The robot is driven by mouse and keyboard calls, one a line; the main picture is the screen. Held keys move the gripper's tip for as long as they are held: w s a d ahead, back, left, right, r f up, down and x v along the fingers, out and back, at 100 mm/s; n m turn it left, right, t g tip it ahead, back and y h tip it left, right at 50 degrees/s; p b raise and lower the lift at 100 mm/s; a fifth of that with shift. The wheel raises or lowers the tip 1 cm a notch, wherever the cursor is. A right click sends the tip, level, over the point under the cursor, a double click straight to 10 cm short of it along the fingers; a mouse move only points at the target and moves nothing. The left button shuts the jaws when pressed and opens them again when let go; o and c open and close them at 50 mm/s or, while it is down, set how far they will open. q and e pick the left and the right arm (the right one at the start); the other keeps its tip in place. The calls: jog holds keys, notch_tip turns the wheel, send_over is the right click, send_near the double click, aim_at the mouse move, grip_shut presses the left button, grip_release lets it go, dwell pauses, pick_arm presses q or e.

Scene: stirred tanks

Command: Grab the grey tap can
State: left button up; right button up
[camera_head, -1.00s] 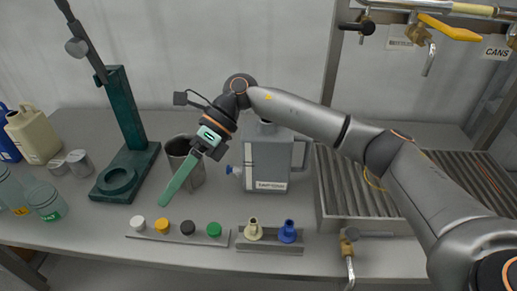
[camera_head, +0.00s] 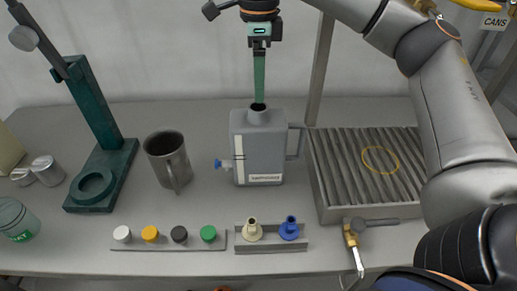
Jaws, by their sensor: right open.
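The grey tap can (camera_head: 243,130) stands upright on the bench, with a blue tap low on its left side, a handle on its right and a white label on its front. Its round dark mouth is at the top. My right gripper (camera_head: 259,101) points down with its long green fingers, seen nearly edge-on. The fingertips appear right at the can's mouth; I cannot tell whether they touch it. The gripper is open, and the can stands on the bench. My left gripper is out of view.
A metal jug (camera_head: 166,160) stands left of the can, beside a green stand (camera_head: 100,170). In front are a strip of coloured caps (camera_head: 180,234) and a rack with two funnels (camera_head: 270,238). A slatted drain tray (camera_head: 345,170) lies close on the right.

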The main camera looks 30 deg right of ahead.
aim_at(259, 105)
notch_tip(259, 105, down, 7)
jog(key=shift+s+r+p, duration=0.15)
jog(key=shift+r+p, duration=0.05)
jog(key=shift+p, duration=0.15)
jog(key=shift+c, duration=0.2)
grip_shut()
dwell(0.5)
jog(key=shift+r, duration=0.1)
dwell(0.6)
